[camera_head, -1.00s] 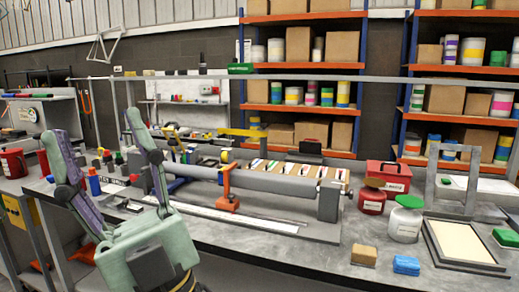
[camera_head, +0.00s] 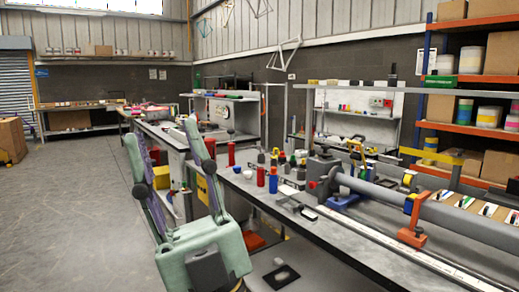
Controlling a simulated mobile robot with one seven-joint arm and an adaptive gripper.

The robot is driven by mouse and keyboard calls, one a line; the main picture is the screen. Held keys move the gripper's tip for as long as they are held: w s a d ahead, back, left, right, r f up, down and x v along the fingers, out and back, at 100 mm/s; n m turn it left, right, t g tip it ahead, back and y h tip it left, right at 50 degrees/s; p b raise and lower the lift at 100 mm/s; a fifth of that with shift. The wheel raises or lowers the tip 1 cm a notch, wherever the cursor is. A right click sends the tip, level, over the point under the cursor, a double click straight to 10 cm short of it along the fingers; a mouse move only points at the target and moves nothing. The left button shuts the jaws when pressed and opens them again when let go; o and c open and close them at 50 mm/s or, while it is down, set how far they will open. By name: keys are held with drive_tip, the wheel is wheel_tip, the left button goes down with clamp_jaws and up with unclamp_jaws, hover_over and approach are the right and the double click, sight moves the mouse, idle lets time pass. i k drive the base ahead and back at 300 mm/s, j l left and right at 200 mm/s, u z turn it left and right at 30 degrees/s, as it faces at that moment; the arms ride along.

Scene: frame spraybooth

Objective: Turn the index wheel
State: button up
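My gripper (camera_head: 160,128) is pale green with grey-purple fingers. It stands up at the lower left, fingers spread apart, with nothing between them. It is in front of the open floor and the bench's left end. A long grey tube fixture (camera_head: 385,192) lies along the bench at the right. At its left end is a grey headstock (camera_head: 324,168) with a small red knob (camera_head: 312,184). I cannot tell whether this headstock carries the index wheel; no wheel is clearly readable. My gripper is apart from the fixture, to its left.
Red and blue bottles (camera_head: 261,176) and small tools stand on the workbench (camera_head: 335,232) left of the headstock. An orange clamp (camera_head: 412,233) holds the tube. Shelving (camera_head: 428,60) stands behind at the right. The grey floor (camera_head: 75,215) at left is clear.

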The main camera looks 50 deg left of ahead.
sight(324, 154)
drive_tip(key=u, duration=0.95)
drive_tip(key=i+j, duration=0.2)
drive_tip(key=j, duration=0.15)
drive_tip(key=i+j, duration=0.2)
drive_tip(key=j, duration=0.15)
drive_tip(key=i+j, duration=0.2)
drive_tip(key=j, duration=0.15)
drive_tip(key=i+j+z, duration=0.1)
drive_tip(key=j, duration=0.3)
drive_tip(key=i+j, duration=0.45)
drive_tip(key=j, duration=0.25)
drive_tip(key=i+j, duration=0.2)
drive_tip(key=j, duration=0.2)
drive_tip(key=i+j+z, duration=0.1)
drive_tip(key=j, duration=0.25)
drive_tip(key=i, duration=0.05)
